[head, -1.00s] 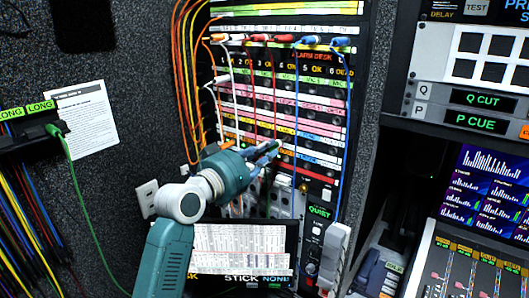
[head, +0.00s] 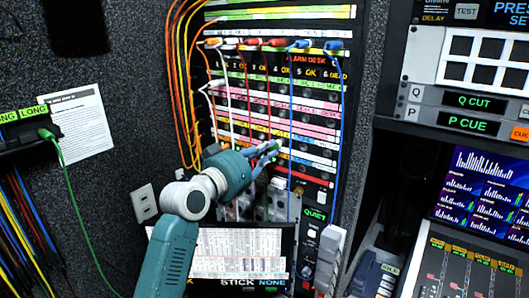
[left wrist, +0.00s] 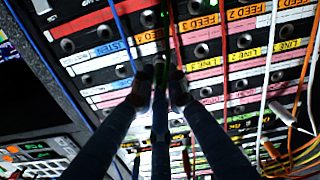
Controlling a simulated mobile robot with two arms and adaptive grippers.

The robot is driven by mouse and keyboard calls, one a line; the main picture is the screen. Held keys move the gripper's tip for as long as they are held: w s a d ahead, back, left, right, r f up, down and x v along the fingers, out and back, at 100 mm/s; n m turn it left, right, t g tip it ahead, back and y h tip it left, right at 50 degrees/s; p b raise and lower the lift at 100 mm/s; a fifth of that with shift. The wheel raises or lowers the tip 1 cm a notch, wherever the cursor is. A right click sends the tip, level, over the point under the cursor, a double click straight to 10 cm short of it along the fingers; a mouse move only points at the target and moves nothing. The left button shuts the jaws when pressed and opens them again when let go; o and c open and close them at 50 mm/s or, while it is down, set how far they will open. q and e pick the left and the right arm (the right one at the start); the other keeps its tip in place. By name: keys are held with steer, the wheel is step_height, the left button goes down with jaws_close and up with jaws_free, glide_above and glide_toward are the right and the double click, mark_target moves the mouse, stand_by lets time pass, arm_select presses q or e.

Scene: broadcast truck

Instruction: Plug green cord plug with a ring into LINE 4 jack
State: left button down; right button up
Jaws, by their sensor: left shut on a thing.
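My left gripper (head: 272,150) is at the lower part of the jack panel (head: 310,187). The fingertips are close to the jack rows; whether the plug touches a jack cannot be told. The LINE 3 label (left wrist: 200,68) shows to the right of the fingertips. The LINE 4 jack cannot be clearly picked out. A green cord (head: 80,190) hangs from the LONG holder (head: 25,138) at far left. My right gripper is out of view.
Orange (head: 174,80), white, red and blue (head: 341,110) cords hang across the panel front, some near my fingers. A screen with a printed sheet (head: 235,252) is below my gripper. A console with meters (head: 485,190) stands at the right.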

arm_select(q)
steer(key=shift+w+d, duration=0.15)
steer(key=shift+w, duration=0.05)
steer(key=shift+w, duration=0.1)
steer(key=c, duration=1.7)
jaws_free()
steer(key=shift+d, duration=0.1)
steer(key=shift+o, duration=0.2)
steer(key=v, duration=1.2)
